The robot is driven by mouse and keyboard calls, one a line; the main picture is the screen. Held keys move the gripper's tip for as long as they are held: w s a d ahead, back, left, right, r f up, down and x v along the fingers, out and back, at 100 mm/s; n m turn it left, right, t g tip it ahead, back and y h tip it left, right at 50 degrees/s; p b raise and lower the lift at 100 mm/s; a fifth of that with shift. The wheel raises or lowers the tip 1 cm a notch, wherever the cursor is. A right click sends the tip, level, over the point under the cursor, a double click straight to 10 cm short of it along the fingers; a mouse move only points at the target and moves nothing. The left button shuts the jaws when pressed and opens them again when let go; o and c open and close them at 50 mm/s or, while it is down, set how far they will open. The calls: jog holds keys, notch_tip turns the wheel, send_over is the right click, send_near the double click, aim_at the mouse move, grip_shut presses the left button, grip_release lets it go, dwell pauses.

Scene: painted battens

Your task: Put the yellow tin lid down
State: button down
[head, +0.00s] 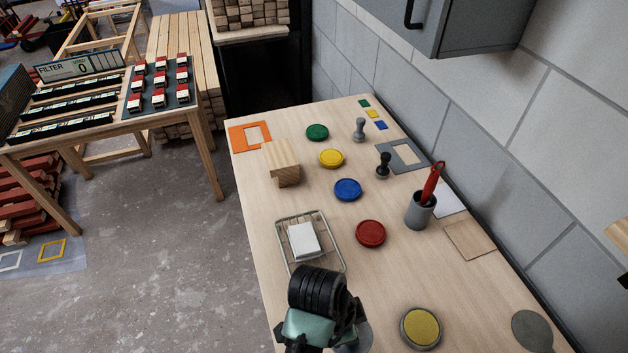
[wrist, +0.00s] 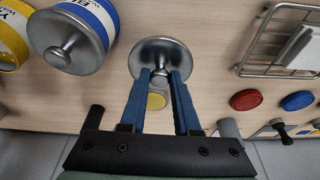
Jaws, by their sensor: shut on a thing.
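A round silver lid with a small knob (wrist: 160,48) is in the wrist view. My gripper (wrist: 161,76) has its two blue fingers closed on the knob. I cannot tell whether the lid's rim touches the table. A yellow-labelled tin (wrist: 12,40) is cut off at the left edge of the wrist view; its top is not clear. In the head view my arm hides the fingertips, and a grey sliver beside it may be the lid. A yellow disc with a grey rim (head: 421,327) lies right of my arm.
A blue-labelled tin with a silver knobbed lid (wrist: 78,45) is left of my gripper. A wire rack (head: 310,262) holds a white block. Red (head: 371,234) and blue (head: 348,189) discs lie beyond. A grey cup (head: 420,212) and a grey disc (head: 531,331) are to the right.

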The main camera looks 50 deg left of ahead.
jog(key=s+a+r+m+p, duration=0.1)
jog(key=s+a+r+m, duration=0.2)
jog(key=a, duration=0.4)
jog(key=shift+m+g+h, duration=0.3)
jog(key=f, duration=0.3)
jog(key=f+p, duration=0.1)
jog(key=f, duration=0.3)
jog(key=s+f, duration=0.1)
jog(key=f, duration=0.2)
jog(key=shift+s+f+p, duration=0.1)
jog(key=shift+f+p, duration=0.2)
jog(key=shift+f, duration=0.15)
jog(key=c, duration=0.6)
grip_release()
jog(key=shift+c, duration=0.2)
